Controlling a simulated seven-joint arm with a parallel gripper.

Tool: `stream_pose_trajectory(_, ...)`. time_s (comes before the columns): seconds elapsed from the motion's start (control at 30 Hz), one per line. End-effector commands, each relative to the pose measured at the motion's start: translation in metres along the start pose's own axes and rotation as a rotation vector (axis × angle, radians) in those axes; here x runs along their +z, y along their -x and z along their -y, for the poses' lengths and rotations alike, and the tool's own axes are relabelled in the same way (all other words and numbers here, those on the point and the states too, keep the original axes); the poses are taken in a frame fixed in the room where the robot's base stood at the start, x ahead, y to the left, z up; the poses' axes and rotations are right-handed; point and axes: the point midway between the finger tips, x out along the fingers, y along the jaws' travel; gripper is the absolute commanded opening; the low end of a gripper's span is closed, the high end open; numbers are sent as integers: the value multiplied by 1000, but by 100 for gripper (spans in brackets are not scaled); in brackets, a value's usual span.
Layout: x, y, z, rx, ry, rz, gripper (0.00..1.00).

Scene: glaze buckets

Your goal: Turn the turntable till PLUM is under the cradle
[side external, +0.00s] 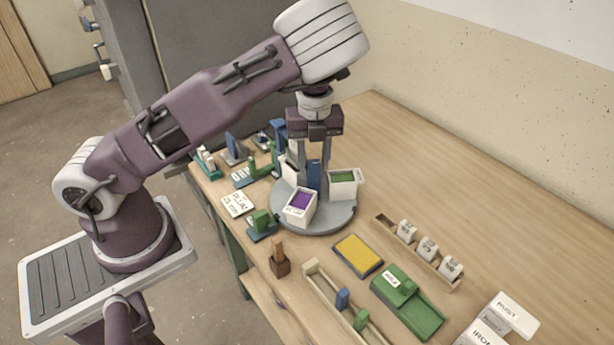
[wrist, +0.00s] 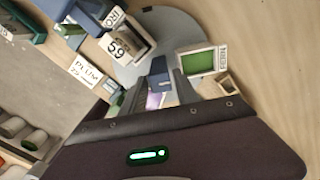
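The turntable (side external: 334,222) is a round grey disc on the bench, also in the wrist view (wrist: 183,32). A white bucket with purple glaze (side external: 299,203) stands at its front. A white bucket with green glaze (side external: 344,178) stands at its right, also in the wrist view (wrist: 197,62). Another white bucket (side external: 289,167) is partly hidden behind my gripper. My gripper (side external: 314,180) points down with its fingers on either side of a blue upright block (wrist: 159,73) near the disc's middle. I cannot tell whether they touch it.
A white card (side external: 237,205) and a green block (side external: 261,219) lie left of the disc. A yellow pad (side external: 358,255), a green tray (side external: 408,302) and a rack with white weights (side external: 428,248) stand in front and right. The bench's far right is clear.

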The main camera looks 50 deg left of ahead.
Motion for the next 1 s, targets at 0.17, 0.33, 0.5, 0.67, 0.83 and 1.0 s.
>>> stream_pose_trajectory(0.17,0,0,0,0,0,0,0)
stream_pose_trajectory(0.33,0,0,0,0,-18,-1,0)
stream_pose_trajectory(0.5,0,1,0,-5,-424,-2,0)
stream_pose_trajectory(0.67,0,0,0,-1,-688,-2,0)
stream_pose_trajectory(0.83,0,0,-1,1,-703,-2,0)
stream_pose_trajectory(1.0,0,0,-1,1,-713,-2,0)
